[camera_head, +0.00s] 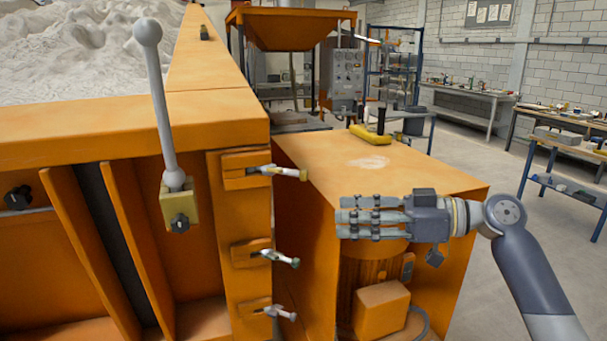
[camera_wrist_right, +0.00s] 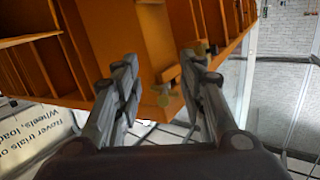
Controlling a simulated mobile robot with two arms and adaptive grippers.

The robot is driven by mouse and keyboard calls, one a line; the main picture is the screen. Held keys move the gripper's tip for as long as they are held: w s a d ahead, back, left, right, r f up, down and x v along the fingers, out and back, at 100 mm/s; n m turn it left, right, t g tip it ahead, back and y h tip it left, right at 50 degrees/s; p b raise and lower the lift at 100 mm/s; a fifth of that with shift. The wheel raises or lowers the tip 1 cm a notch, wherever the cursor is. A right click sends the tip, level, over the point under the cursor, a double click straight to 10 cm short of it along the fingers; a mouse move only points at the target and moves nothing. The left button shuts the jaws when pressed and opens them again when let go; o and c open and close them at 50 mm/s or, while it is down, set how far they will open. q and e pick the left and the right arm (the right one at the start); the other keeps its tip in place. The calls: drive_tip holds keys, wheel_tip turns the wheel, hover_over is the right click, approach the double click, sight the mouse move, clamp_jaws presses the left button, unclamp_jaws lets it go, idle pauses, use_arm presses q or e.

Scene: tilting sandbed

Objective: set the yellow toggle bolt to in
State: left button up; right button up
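Three toggle bolts stick out in a column from the orange post at the sandbed's corner: an upper one (camera_head: 285,173), a middle one (camera_head: 280,257) and a lower one (camera_head: 278,312). My left gripper is not in view.
A grey lever (camera_head: 161,100) with a ball end stands on the orange sandbed frame (camera_head: 120,130). An orange cabinet (camera_head: 425,174) with a yellow object (camera_head: 370,134) on top stands behind my right gripper. Open floor lies to the right.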

drive_tip(key=n+y, duration=0.1)
drive_tip(key=y, duration=0.1)
approach(307, 175)
drive_tip(key=p+x, duration=0.5)
drive_tip(key=x, duration=0.5)
drive_tip(key=shift+w+a+f, duration=0.1)
drive_tip(key=shift+w+a, duration=0.15)
drive_tip(key=shift+a, duration=0.05)
clamp_jaws()
